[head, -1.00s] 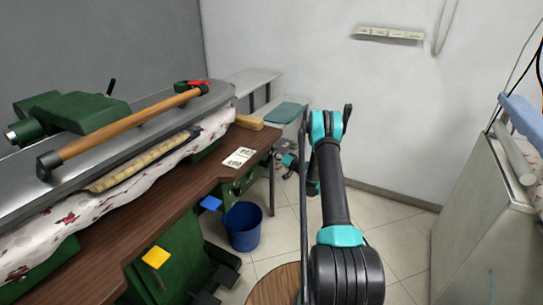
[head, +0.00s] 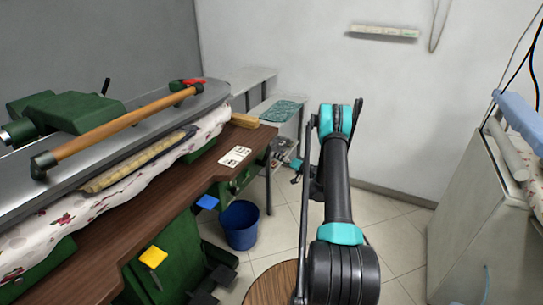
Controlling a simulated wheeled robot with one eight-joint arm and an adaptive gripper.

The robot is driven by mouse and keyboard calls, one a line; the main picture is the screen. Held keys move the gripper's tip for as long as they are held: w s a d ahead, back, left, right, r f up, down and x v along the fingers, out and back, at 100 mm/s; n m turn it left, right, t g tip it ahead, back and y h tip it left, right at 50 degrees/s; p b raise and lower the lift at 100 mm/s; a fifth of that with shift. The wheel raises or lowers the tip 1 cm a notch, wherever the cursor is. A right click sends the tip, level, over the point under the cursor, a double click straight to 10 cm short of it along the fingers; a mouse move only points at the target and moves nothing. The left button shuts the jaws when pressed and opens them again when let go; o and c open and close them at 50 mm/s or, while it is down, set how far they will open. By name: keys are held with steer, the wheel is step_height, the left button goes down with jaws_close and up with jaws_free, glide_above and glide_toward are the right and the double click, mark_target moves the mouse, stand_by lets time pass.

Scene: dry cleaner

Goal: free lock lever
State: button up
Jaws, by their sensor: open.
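The press on the left has a long grey top (head: 130,135) with a wooden handle bar (head: 125,122) along it. A red lever (head: 187,83) sits at the bar's far end, and a small black lever (head: 106,87) stands up from the green housing (head: 70,115). I cannot tell which of them is the lock lever. My gripper (head: 296,172) is only partly visible beyond the table's far right end, low and small behind my arm. It is open, apart from both levers, with nothing seen in it.
The brown table (head: 150,215) carries a white card (head: 235,156) and a wooden block (head: 245,120). Yellow (head: 153,257) and blue (head: 207,202) pedals stick out below. A blue bucket (head: 239,225) stands on the floor. A pale cabinet (head: 475,215) stands at the right.

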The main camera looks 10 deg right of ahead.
steer(key=shift+v, duration=2.2)
